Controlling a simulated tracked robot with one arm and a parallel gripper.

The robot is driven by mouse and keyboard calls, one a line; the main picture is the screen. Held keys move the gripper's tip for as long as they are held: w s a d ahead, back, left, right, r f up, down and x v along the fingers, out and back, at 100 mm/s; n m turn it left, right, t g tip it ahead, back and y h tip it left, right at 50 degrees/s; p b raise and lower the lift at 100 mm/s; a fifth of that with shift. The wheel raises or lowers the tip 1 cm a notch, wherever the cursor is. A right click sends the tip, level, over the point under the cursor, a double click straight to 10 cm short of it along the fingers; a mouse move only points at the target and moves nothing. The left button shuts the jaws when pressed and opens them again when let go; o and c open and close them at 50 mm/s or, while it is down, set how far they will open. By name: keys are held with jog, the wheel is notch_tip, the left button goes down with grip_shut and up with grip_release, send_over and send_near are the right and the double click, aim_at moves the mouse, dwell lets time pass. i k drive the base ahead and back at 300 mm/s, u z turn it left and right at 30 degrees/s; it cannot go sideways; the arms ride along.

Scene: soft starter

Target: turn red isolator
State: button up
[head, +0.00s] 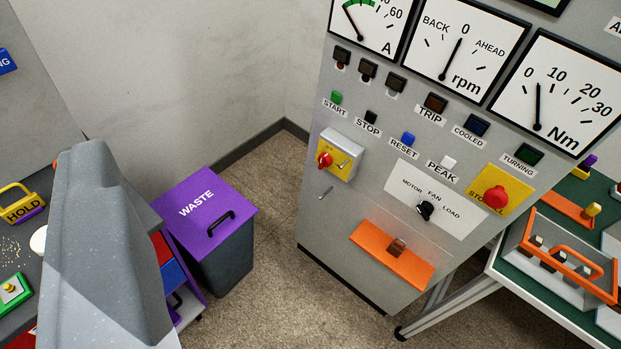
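The red isolator (324,160) is a small red rotary knob on a yellow plate. The plate sits on a grey box (350,147) at the left edge of the grey control panel, below the START button (336,97). A small metal lever or key shows beside the knob on the same plate. The knob's exact angle is too small to tell. A large grey arm part of mine fills the lower left of the head view, well left of the isolator and apart from it. My gripper's fingertips do not show.
A purple-lidded WASTE bin (240,214) stands on the carpet left of the panel. The panel carries several buttons, a selector (425,210), a red stop button (495,197) and an orange plate (375,251). Benches with loose items flank both sides. Bare floor lies before the panel.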

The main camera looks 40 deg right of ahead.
aim_at(325, 160)
jog(key=z, duration=0.2)
jog(key=i, duration=0.9)
jog(key=u, duration=0.1)
